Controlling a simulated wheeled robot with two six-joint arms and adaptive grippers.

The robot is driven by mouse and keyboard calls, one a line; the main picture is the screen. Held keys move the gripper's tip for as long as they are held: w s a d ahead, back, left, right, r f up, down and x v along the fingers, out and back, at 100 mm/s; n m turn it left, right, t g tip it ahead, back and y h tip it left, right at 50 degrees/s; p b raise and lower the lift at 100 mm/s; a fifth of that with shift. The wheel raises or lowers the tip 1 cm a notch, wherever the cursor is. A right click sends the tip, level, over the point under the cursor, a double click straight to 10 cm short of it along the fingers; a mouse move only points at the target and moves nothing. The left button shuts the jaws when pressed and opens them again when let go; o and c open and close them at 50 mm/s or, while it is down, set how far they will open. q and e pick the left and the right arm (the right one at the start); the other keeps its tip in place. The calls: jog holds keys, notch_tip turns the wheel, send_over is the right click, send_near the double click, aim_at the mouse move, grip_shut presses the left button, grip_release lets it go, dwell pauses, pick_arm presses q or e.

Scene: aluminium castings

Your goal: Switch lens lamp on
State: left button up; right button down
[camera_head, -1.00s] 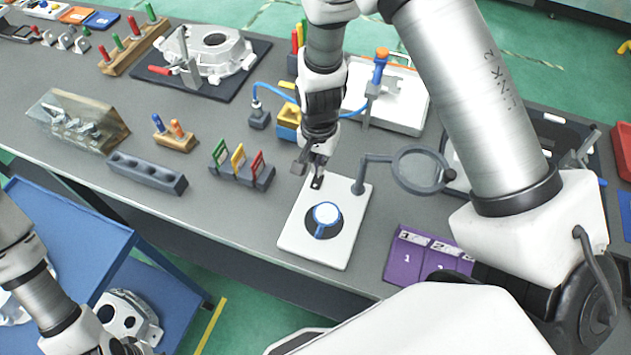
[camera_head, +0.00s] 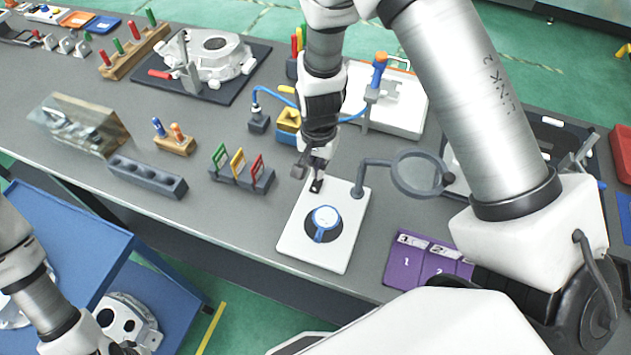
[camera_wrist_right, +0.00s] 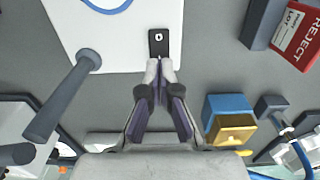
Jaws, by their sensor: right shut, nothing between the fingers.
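The lens lamp has a white base plate (camera_head: 296,243) with a round blue-and-white part (camera_head: 325,217) on a dark disc. A grey bent arm rises from the plate and carries a round magnifier lens (camera_head: 418,174) on the right. A small black switch (camera_head: 316,186) sits at the plate's far edge; it shows in the right wrist view (camera_wrist_right: 158,46) with a pale mark. My right gripper (camera_wrist_right: 159,68) is shut and empty, its tips at the near end of the switch; I cannot tell whether they touch it. My left gripper (camera_head: 122,349) is cut off at the bottom edge.
A blue-and-yellow bin (camera_head: 289,122) and blue-hosed fixture stand behind my right gripper. A rack of coloured frames (camera_head: 241,175) is left of the plate, a purple numbered tray (camera_head: 407,258) to its right. In the wrist view a red reject box (camera_wrist_right: 298,38) stands right.

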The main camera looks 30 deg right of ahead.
jog(key=shift+f+b, duration=0.75)
jog(key=shift+f, duration=0.45)
dwell(0.6)
notch_tip(320, 180, up, 7)
jog(key=p, duration=0.7)
jog(key=shift+r, duration=0.1)
dwell(0.3)
